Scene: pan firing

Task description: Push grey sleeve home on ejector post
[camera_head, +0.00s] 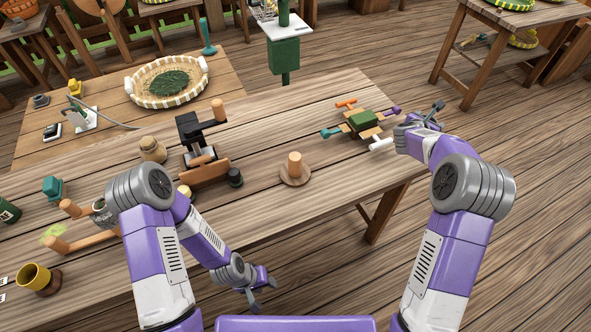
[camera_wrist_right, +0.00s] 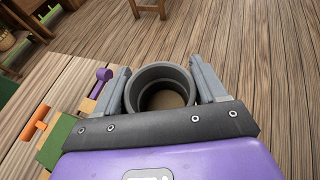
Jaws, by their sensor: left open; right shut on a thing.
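The grey sleeve (camera_wrist_right: 163,76) is a short, hollow cylinder between the two fingers of my right gripper (camera_wrist_right: 162,88) in the right wrist view. Its open mouth shows, with a brownish surface visible inside. In the head view my right gripper (camera_head: 430,116) is past the table's right end, beside the green-block fixture; the sleeve is hard to make out there. An upright wooden post (camera_head: 295,163) on a round base stands on the table, apart from both grippers; it may be the ejector post. My left gripper (camera_head: 260,289) is open and empty in front of the table's near edge.
A fixture with a green block (camera_head: 363,119), orange and purple handles and a white cylinder (camera_head: 381,144) lies near the table's right end. A black press-like device (camera_head: 196,140) stands left of the post. Bare planks surround the post.

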